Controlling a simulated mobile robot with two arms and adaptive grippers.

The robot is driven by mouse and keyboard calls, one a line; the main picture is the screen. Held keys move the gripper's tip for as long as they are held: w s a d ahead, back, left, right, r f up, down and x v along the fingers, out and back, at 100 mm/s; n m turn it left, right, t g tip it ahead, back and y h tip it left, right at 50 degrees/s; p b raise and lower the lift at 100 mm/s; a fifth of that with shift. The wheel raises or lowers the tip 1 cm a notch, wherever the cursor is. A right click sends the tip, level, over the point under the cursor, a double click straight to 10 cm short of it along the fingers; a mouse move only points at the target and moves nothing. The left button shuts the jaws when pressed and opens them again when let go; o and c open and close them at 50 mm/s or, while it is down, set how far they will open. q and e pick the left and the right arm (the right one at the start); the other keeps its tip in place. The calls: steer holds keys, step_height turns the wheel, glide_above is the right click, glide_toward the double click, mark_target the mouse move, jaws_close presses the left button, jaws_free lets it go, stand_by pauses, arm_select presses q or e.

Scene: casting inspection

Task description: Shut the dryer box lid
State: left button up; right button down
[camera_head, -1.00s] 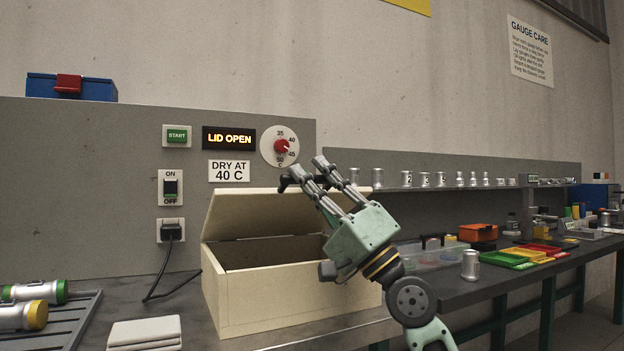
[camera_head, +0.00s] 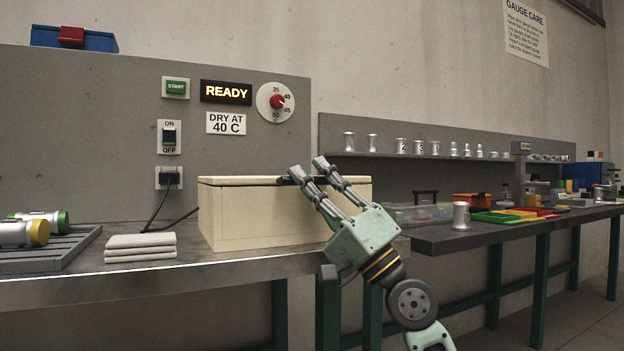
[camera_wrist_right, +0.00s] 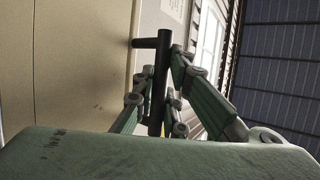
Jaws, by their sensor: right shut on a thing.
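The cream dryer box (camera_head: 262,221) stands on the bench at the centre of the head view. Its lid (camera_head: 235,181) lies flat on top, and the display (camera_head: 226,92) above reads READY. My right gripper (camera_head: 306,172) is at the lid's front edge, shut on the dark lid handle (camera_head: 285,181). In the right wrist view the black handle (camera_wrist_right: 159,85) sits between the fingers, with the box's cream face (camera_wrist_right: 75,70) to the left. The inside of the box is hidden. My left gripper is in neither view.
Folded cloths (camera_head: 140,247) and a rack (camera_head: 45,252) with metal cylinders lie left of the box. A clear bin (camera_head: 415,214), a metal cylinder (camera_head: 461,216) and coloured trays (camera_head: 505,217) stand to the right. A black cord hangs behind the box's left side.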

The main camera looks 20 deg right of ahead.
steer(key=shift+w+a+f, duration=0.15)
steer(key=shift+f, duration=0.35)
steer(key=c, duration=1.8)
jaws_free()
steer(key=shift+d, duration=0.2)
steer(key=shift+r, duration=0.1)
steer(key=v, duration=1.2)
